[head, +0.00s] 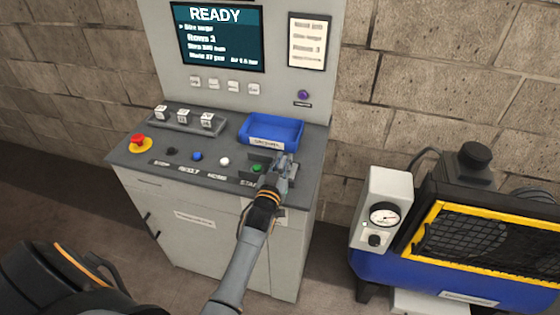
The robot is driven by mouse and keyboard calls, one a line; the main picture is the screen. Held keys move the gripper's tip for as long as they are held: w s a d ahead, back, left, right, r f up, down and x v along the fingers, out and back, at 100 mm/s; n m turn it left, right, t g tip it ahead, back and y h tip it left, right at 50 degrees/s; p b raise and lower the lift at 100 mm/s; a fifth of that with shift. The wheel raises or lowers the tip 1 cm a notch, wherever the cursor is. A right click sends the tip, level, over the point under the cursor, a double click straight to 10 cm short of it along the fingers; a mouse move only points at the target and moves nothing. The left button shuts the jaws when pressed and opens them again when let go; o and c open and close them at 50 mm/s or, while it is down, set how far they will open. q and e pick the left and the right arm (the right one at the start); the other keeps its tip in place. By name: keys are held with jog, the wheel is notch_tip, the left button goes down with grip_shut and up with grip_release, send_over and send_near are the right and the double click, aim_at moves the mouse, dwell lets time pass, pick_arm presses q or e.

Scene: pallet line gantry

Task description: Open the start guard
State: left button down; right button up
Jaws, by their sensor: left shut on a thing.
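The start station is at the right front of the grey console top (135,157), with a green button (257,168) and a partly covered "START" label. The start guard (261,156) shows as a small dark piece around the button. Its far side is hidden by my left gripper (282,164), so I cannot tell how far it is raised. My left gripper is shut on the guard at its right side, low over the console. My right gripper is not in view.
A red emergency stop (138,141) and blue (197,156) and white (224,161) buttons lie left of the guard. A blue tray (271,131) stands just behind it. A compressor with a yellow-framed grille (470,240) stands on the right.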

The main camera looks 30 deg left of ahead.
aim_at(280, 168)
pick_arm(q)
jog(key=c, duration=1.3)
grip_release()
jog(key=shift+a, duration=0.15)
jog(key=shift+s+f, duration=0.1)
jog(key=shift+s, duration=0.4)
jog(key=v, duration=0.6)
jog(key=shift+s+d, duration=0.25)
jog(key=shift+d, duration=0.1)
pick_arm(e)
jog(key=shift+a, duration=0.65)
